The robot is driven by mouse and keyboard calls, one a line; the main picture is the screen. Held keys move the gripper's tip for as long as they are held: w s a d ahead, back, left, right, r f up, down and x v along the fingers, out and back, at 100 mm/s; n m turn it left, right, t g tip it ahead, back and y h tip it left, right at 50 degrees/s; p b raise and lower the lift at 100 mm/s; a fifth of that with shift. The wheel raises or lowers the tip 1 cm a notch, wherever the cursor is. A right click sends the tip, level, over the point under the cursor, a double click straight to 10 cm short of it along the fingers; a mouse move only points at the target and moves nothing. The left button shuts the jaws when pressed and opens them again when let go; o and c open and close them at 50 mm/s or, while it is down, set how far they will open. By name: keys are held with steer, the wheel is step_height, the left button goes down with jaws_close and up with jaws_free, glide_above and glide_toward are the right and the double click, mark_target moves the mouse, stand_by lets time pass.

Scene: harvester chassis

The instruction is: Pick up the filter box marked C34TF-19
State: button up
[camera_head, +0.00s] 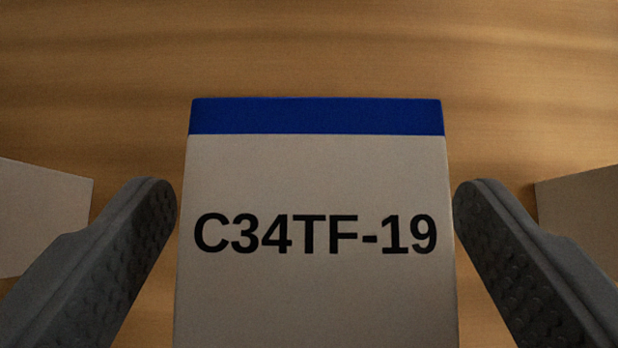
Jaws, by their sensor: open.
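The filter box (316,180) marked C34TF-19 stands in the middle of the view, pale with a blue band along its far edge. Its black lettering faces me and reads clearly. Its near end runs out of the bottom of the view. My gripper (315,190) is open, with one dark, studded finger on each side of the box. The left fingertip is close to the box's left side and the right fingertip is close to its right side.
A second pale box (40,215) is partly in view at the left edge, beyond the left finger. Another pale box (585,215) is at the right edge, partly behind the right finger. The wooden surface (310,50) beyond the marked box is clear.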

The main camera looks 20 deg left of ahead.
steer(key=shift+x, duration=0.8)
steer(key=c, duration=1.4)
steer(key=shift+r, duration=0.15)
